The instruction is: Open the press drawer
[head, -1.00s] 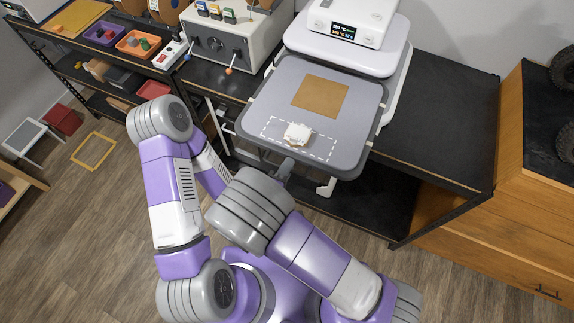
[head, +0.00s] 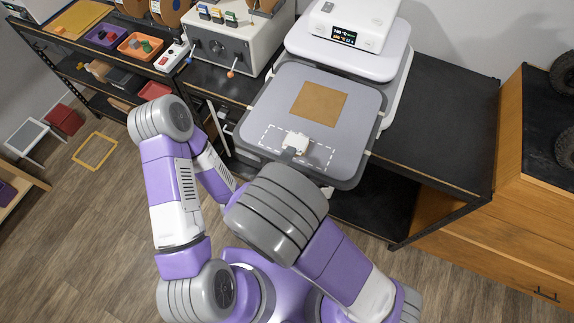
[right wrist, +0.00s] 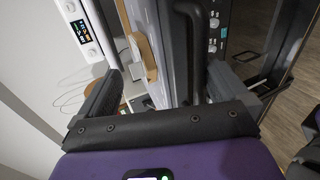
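The press (head: 340,35) has a white head with a display. In the head view its grey tray (head: 268,118) juts out in front, bearing a brown square (head: 319,104) and a small white piece (head: 298,139) inside a dashed outline. In the right wrist view a dark bar handle (right wrist: 188,50) runs along the grey front. My right gripper (right wrist: 165,90) is open there, one finger on each side of the handle; contact cannot be told. In the head view my right arm's bulky joint hides most of that hand. My left gripper is not visible.
A black worktop (head: 440,120) is clear to the right of the press. A wooden drawer cabinet (head: 525,215) stands at far right. A grey box with levers (head: 235,48) and coloured bins (head: 138,45) are at left.

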